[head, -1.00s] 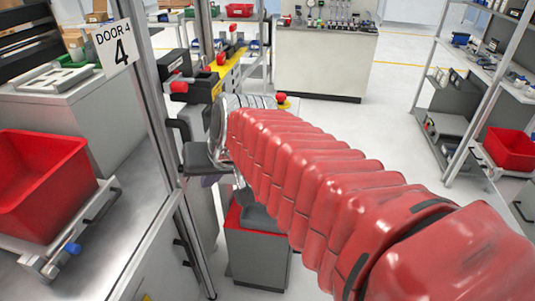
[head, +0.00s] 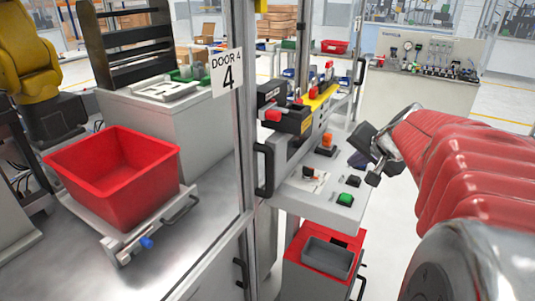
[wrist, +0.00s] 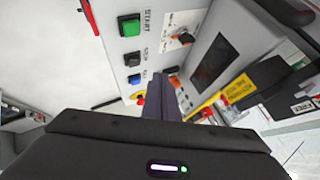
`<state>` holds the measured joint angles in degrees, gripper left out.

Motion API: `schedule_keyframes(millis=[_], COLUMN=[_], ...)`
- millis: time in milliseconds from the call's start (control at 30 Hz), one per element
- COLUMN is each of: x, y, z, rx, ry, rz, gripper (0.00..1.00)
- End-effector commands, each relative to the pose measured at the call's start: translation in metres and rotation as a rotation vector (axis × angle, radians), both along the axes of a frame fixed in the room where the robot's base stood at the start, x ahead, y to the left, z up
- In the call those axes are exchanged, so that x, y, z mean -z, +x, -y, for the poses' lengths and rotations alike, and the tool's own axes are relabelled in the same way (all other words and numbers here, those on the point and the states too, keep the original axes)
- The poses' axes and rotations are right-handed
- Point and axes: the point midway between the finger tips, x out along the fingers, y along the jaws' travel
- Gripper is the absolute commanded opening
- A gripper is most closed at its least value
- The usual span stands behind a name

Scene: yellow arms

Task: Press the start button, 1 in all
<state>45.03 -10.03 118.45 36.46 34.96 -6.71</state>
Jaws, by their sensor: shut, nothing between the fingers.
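The start button is a green square button (head: 345,199) at the near end of the grey control panel (head: 318,203) in the head view. In the wrist view the green button (wrist: 131,27) sits at the upper left, beside the word START. My gripper (head: 372,178) hangs at the right of the panel in the head view, beyond the green button and apart from it. In the wrist view my gripper's dark fingers (wrist: 168,97) are together and empty, below the row of buttons.
A black button (wrist: 132,58) and a blue button (wrist: 134,79) follow the green one. The DOOR 4 post (head: 238,110) and a black handle (head: 264,170) stand left. A red-topped cart (head: 318,250) is below.

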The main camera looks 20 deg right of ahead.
Motion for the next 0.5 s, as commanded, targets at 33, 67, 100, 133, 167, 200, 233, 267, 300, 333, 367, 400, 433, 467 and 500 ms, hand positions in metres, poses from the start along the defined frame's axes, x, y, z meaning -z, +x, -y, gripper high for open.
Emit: schedule_keyframes(millis=[33,67,100,133,167,200,233,267,300,333,367,400,433,467,500], x=[0.000,0.001,0.001,0.002,0.003,0.005,0.006,0.008,0.011,0.014,0.017,0.021,0.024,0.027,0.031], y=[0.000,0.000,0.000,0.000,0.000,0.000,0.000,0.000,0.000,0.000,0.000,0.000,0.000,0.000,0.000], z=[0.000,0.000,0.000,0.000,0.000,0.000,0.000,0.000,0.000,0.000,-0.001,-0.001,0.000,0.000,-0.001], rx=[0.000,-0.001,-0.001,-0.001,-0.001,-0.001,-0.001,-0.001,-0.001,-0.001,-0.001,-0.001,-0.001,-0.001,0.000], ry=[0.000,0.001,0.001,0.001,0.001,0.000,0.000,0.000,0.000,0.001,0.002,0.002,0.002,0.002,0.002], rz=[0.000,-0.001,-0.001,-0.001,-0.001,-0.001,-0.001,-0.001,-0.002,-0.002,-0.002,-0.002,-0.002,-0.002,-0.002], gripper=[0.00,0.00,0.00,0.00,0.00,0.00,0.00,0.00,0.00,0.00,0.00,0.00,0.00,0.00,0.00])
